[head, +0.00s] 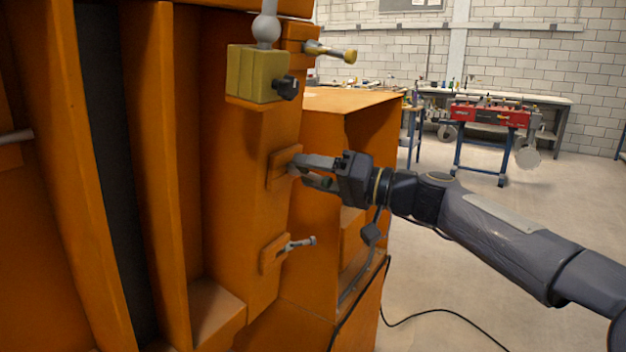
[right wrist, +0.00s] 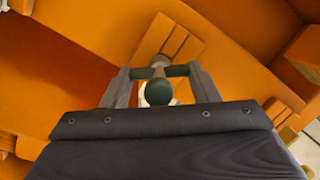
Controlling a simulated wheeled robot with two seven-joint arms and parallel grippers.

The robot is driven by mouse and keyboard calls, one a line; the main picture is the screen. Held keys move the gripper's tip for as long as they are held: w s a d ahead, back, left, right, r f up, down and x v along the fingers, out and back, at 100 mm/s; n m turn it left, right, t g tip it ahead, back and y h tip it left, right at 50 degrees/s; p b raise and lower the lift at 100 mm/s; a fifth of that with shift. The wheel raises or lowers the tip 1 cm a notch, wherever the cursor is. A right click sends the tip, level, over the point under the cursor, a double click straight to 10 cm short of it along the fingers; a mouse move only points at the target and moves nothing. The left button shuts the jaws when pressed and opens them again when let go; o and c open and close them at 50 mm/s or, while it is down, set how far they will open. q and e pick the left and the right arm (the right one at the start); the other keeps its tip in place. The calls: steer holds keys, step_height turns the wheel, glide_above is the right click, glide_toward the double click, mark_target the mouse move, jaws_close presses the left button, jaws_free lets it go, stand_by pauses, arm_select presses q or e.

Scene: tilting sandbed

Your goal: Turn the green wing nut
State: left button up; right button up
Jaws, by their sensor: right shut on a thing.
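The green wing nut (right wrist: 158,92) shows in the right wrist view, with a round dark green end facing the camera and a green crossbar behind it. It sits in front of a small orange block on the orange panel. My right gripper (right wrist: 159,71) is shut on it, with one finger against each end of the crossbar. In the head view my right gripper (head: 303,172) reaches in from the right to the middle block (head: 283,167) on the panel; its fingers largely hide the nut there. My left gripper is not in view.
Above is a yellow-green block (head: 254,74) with a black knob (head: 287,88), and a brass-ended handle (head: 332,51). Below is a grey metal T-shaped handle (head: 298,244). An orange cabinet (head: 370,105) stands close behind my gripper. A black cable (head: 440,311) lies on the floor.

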steer(key=m, duration=0.1)
steer(key=m+b, duration=0.1)
steer(key=m, duration=0.1)
steer(key=m+y, duration=0.1)
steer(key=m, duration=0.1)
steer(key=shift+w+f+b, duration=0.1)
steer(key=shift+f+b, duration=0.15)
steer(key=shift+b, duration=0.1)
steer(key=m, duration=0.3)
steer(key=m+y+b, duration=0.1)
steer(key=m, duration=0.2)
steer(key=shift+f+m+t, duration=0.15)
steer(key=shift+m+t, duration=0.15)
steer(key=shift+t, duration=0.1)
steer(key=m+t+b, duration=0.1)
steer(key=m, duration=0.5)
steer(key=shift+f, duration=0.1)
steer(key=m+t, duration=0.1)
steer(key=m, duration=0.5)
steer(key=shift+s+a+t, duration=0.15)
steer(key=shift+s+t, duration=0.05)
steer(key=shift+t, duration=0.2)
steer(key=shift+f, duration=0.1)
steer(key=o, duration=1)
